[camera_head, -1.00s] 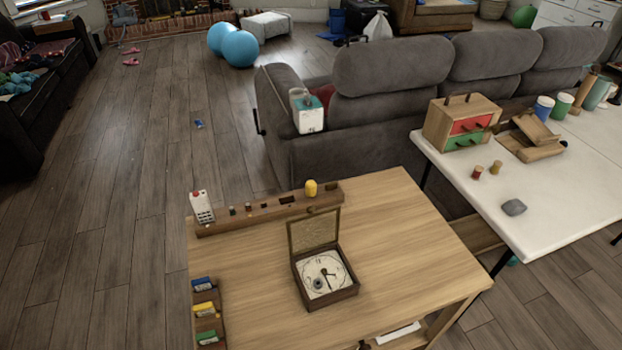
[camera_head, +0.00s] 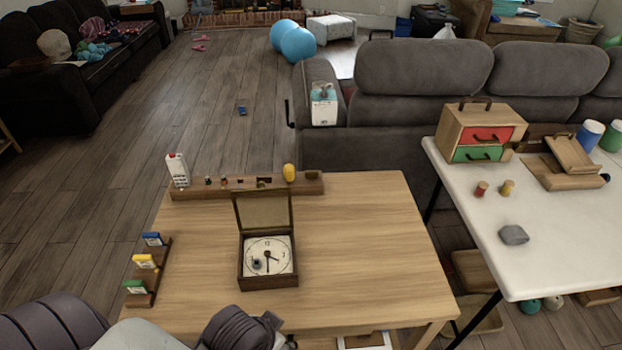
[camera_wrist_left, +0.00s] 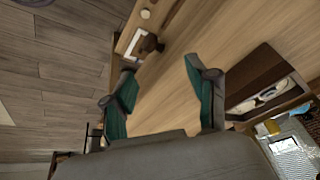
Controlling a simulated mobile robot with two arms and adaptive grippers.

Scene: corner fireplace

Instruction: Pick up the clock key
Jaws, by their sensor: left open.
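The clock (camera_head: 267,256) is a white dial with black hands, set in a dark wooden box with its lid raised, on the wooden table (camera_head: 350,240). A small grey round piece (camera_head: 257,264) lies at the dial's lower left; I cannot tell whether it is the clock key. No other key is clear. My left gripper (camera_wrist_left: 160,76) is open and empty above wood in the left wrist view, with the clock box (camera_wrist_left: 266,96) to its right. In the head view my left arm enters low, at the table's front edge. My right gripper is out of view.
A wooden rail (camera_head: 225,187) with small parts, a white box and a yellow piece lies along the back. A card rack (camera_head: 150,272) stands at the left. The table's right side is clear. A white table (camera_head: 480,205) stands further right.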

